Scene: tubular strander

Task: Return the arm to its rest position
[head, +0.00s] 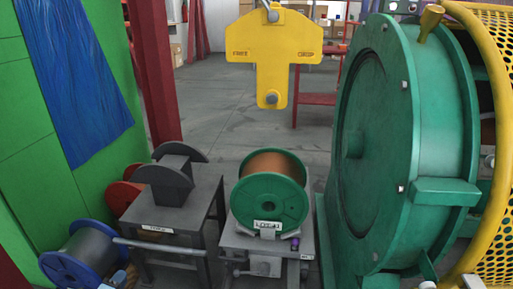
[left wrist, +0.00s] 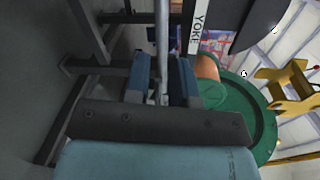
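My left gripper shows in the left wrist view (left wrist: 162,75). Its two blue fingers lie on either side of a thin grey metal rod (left wrist: 162,25); I cannot tell whether they press on it. In the head view the rod (head: 160,246) runs nearly level across the front of a dark stand (head: 208,195), just below its label, from beside a blue-rimmed reel (head: 66,271). The gripper's fingers cannot be made out in the head view. The label in the left wrist view reads YOKE (left wrist: 197,28). My right gripper is not in view.
A dark yoke (head: 172,188) sits on the stand. To its right a green reel of copper (head: 270,204) rests on its own stand. A large green drum (head: 410,130) and yellow guard (head: 495,200) fill the right side. A yellow T-shaped lifter (head: 272,50) hangs above. Open floor lies behind.

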